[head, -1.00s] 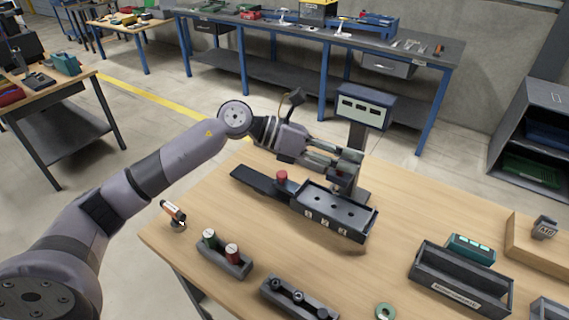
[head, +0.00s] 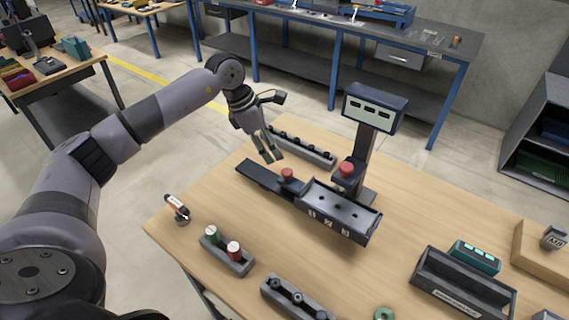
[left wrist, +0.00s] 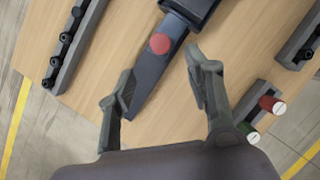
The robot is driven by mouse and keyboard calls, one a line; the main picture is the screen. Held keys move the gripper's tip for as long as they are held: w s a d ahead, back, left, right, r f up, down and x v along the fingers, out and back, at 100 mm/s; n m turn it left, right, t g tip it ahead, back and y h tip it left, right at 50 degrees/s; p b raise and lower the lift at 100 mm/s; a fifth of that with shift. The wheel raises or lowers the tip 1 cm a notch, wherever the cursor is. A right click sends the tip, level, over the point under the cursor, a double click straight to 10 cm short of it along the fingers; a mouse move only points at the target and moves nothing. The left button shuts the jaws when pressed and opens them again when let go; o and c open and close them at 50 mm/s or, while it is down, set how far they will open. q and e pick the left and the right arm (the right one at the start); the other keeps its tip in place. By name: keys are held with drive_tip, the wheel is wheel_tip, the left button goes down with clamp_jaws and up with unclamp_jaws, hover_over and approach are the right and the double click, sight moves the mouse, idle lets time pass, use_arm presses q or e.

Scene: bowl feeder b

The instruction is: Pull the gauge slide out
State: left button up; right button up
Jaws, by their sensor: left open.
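The gauge is a dark blue-black fixture on the wooden table, with a trough (head: 345,216) on the right and a flat rail (head: 255,177) running out to the left. A small slide block with a red knob (head: 287,174) sits on the rail by the trough's left end. The red knob also shows in the left wrist view (left wrist: 160,43). My left gripper (head: 272,158) is open and empty, pointing down above and behind the rail. In the left wrist view its fingers (left wrist: 160,65) are spread either side of the rail, short of the knob. My right gripper is out of view.
A display post (head: 374,108) and a second red knob (head: 346,168) stand behind the trough. A long dark rack (head: 300,150) lies at the table's back edge. A holder with green and red plugs (head: 227,258) stands in front.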

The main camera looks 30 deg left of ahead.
sight(287, 171)
use_arm(q)
drive_tip(key=p+x, duration=0.2)
drive_tip(key=x, duration=0.7)
drive_tip(key=shift+w+d+f+p, duration=0.1)
drive_tip(key=shift+w+f+p, duration=0.05)
drive_tip(key=shift+f+p, duration=0.15)
clamp_jaws()
idle(0.4)
